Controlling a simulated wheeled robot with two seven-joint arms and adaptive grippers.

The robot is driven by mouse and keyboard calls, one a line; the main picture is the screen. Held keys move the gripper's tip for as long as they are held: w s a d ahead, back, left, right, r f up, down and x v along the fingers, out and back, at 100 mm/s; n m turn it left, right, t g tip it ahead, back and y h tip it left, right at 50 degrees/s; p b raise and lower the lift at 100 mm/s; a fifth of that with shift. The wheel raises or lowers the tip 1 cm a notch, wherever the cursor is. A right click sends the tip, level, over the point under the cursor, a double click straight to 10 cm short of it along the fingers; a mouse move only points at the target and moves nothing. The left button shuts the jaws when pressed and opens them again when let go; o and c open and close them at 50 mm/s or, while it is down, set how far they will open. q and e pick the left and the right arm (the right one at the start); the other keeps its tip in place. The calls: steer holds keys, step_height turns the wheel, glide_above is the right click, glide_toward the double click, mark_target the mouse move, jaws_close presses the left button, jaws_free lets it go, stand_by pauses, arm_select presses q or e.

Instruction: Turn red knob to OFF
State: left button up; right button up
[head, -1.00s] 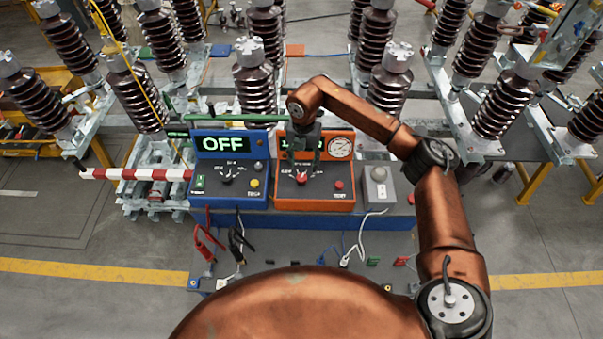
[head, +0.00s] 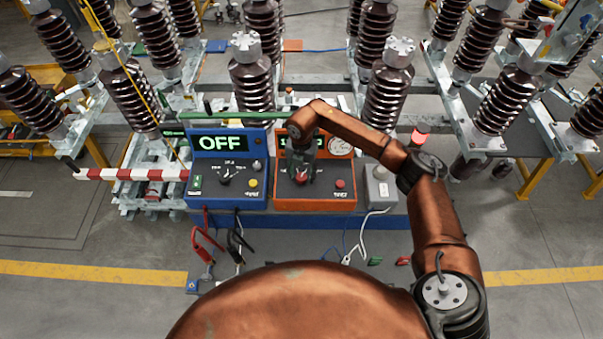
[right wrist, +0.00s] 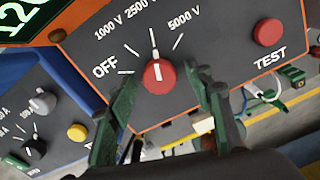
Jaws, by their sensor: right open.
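The red knob (head: 301,179) is on the dark face of the orange tester box (head: 315,206). In the right wrist view the red knob (right wrist: 159,76) has a white pointer line that points up between the marks, near 2500 V. The OFF mark (right wrist: 105,66) is to its left. My right gripper (head: 301,165) is open over the orange box's panel. In the right wrist view its two dark green fingers (right wrist: 164,82) stand on either side of the knob, with a gap visible at each side. My left gripper is not in view.
A red TEST button (right wrist: 268,32) is right of the knob. The blue box (head: 228,200) on the left shows OFF on its display, with a black knob and yellow button. A grey box (head: 380,188) stands on the right. Ribbed insulators (head: 252,75) rise behind.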

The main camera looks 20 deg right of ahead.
steer(key=shift+f, duration=0.1)
steer(key=shift+c, duration=0.6)
steer(key=c, duration=1)
steer(key=shift+c, duration=0.2)
